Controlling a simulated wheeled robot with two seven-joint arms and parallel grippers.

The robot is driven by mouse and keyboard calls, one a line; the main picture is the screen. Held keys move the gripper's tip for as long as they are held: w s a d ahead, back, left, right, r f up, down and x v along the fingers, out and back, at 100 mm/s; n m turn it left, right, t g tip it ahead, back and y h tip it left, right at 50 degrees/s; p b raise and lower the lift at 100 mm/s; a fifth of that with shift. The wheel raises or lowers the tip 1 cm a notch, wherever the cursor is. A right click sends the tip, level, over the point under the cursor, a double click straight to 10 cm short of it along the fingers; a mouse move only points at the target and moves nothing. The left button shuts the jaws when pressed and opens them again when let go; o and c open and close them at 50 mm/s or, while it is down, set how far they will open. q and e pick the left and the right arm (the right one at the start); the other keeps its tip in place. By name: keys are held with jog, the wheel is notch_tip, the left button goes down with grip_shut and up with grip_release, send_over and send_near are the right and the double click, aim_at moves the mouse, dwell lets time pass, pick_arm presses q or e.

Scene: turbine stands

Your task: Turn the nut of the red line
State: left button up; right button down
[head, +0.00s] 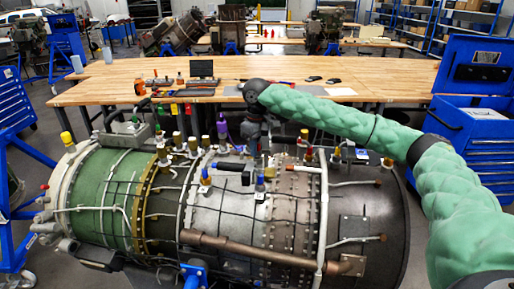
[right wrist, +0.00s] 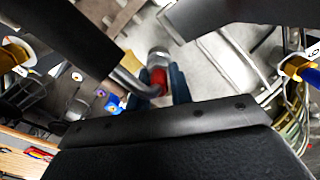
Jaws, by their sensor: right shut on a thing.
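The turbine (head: 225,205) lies on its side across the front of the head view, with several coloured line fittings along its top. My right gripper (head: 264,152) reaches down to the fittings at its upper middle. In the right wrist view, the blue fingertips of this gripper (right wrist: 157,90) are on both sides of the red line's nut (right wrist: 158,77), shut on it. A silver cylindrical end (right wrist: 158,55) sits just beyond the red part, and a grey bent pipe runs beside it. In the head view the gripper hides this nut. My left gripper is not in view.
A wooden workbench (head: 120,82) with tools and a laptop (head: 201,68) is behind. A blue tool cabinet (head: 478,125) stands at right.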

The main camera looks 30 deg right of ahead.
jog(key=shift+w+r, duration=0.1)
jog(key=shift+r, duration=0.15)
jog(key=c, duration=1.5)
grip_release()
jog(key=shift+o, duration=1.3)
jog(key=shift+f, duration=0.15)
jog(key=shift+r+b, duration=0.35)
jog(key=shift+b, duration=0.1)
notch_tip(320, 180, up, 6)
jog(key=b, duration=0.3)
jog(key=shift+r, duration=0.3)
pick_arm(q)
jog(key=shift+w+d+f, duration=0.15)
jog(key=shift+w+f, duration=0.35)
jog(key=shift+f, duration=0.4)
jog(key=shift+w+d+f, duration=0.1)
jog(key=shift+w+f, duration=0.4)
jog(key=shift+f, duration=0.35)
pick_arm(e)
jog(key=shift+r, duration=0.25)
